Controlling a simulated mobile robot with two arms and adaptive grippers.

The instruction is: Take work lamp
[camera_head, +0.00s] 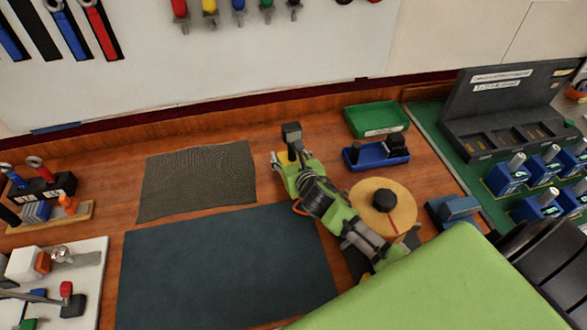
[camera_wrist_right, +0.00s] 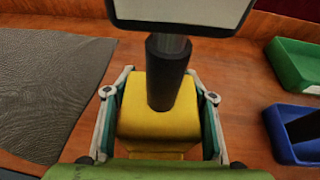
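The work lamp has a yellow block base (camera_wrist_right: 160,105), a black stem (camera_wrist_right: 168,70) and a pale, dark-framed head (camera_wrist_right: 185,12). In the head view its dark head (camera_head: 291,131) rises at my right gripper (camera_head: 291,168). In the right wrist view the two fingers of this gripper (camera_wrist_right: 160,112) stand on either side of the yellow base, very close to it. I cannot tell whether they press on it. In the head view the gripper and arm hide most of the base. My left gripper is not in view.
A blue tray (camera_head: 364,164) and a green tray (camera_head: 376,132) stand right of the lamp. A round wooden disc (camera_head: 397,217) with a black knob is by my forearm. A grey mat (camera_head: 197,180) and a dark mat (camera_head: 225,265) lie clear to the left.

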